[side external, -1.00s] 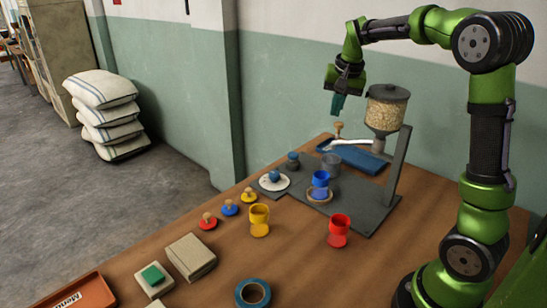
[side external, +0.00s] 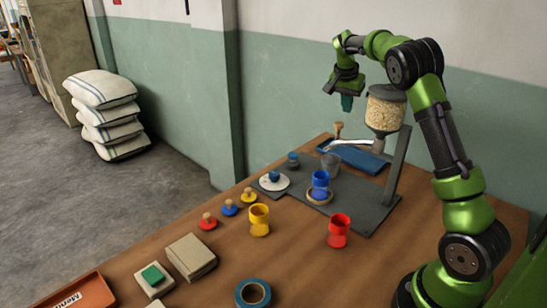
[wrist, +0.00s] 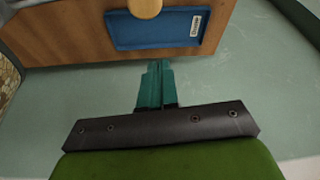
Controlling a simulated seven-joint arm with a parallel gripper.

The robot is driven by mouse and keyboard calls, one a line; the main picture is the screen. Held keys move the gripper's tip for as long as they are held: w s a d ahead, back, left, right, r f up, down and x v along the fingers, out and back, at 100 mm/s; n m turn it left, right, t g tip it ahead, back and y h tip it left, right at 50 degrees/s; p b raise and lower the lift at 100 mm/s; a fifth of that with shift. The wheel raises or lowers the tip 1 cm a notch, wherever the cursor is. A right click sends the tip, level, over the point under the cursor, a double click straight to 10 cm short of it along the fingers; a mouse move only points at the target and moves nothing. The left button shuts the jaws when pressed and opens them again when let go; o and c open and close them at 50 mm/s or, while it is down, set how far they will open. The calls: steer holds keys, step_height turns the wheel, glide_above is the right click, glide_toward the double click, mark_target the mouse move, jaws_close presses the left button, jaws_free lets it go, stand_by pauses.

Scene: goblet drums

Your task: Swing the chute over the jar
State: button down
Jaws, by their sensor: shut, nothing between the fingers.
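The pale metal chute (side external: 352,142) runs left from under the hopper (side external: 385,110), with a wooden knob (side external: 338,128) standing at it. A clear, greyish vessel that looks like the jar (side external: 330,163) stands on the dark base plate (side external: 372,203), just in front of the chute's left end in the picture. I cannot tell whether that end lies over it. My gripper (side external: 347,103) is shut and empty, pointing down above the knob and left of the hopper. Its teal fingers (wrist: 157,68) meet in the wrist view. The round knob (wrist: 145,7) shows at the top edge there.
A blue tray (side external: 362,160) lies behind the plate. A blue goblet (side external: 320,184) stands on a wooden ring. Red (side external: 340,230) and yellow (side external: 259,219) goblets stand in front. Knobbed discs, wooden blocks (side external: 190,257) and a tape roll (side external: 253,293) lie nearer. The wall is behind.

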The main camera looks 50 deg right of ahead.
steer(key=a, duration=0.1)
steer(key=a+f, duration=0.1)
steer(key=a, duration=0.1)
steer(key=shift+s+a+f, duration=0.3)
steer(key=shift+f, duration=0.1)
steer(key=shift+a, duration=0.1)
steer(key=shift+w+a+n+t, duration=0.15)
steer(key=shift+a+n+t, duration=0.15)
steer(key=shift+a+n, duration=0.45)
steer(key=s+a+n+t+y, duration=0.2)
steer(key=s+a+n, duration=0.1)
steer(key=a+n, duration=0.5)
steer(key=shift+a+n, duration=0.35)
steer(key=shift+a, duration=0.9)
steer(key=shift+s+a+f, duration=0.1)
steer(key=shift+s, duration=0.05)
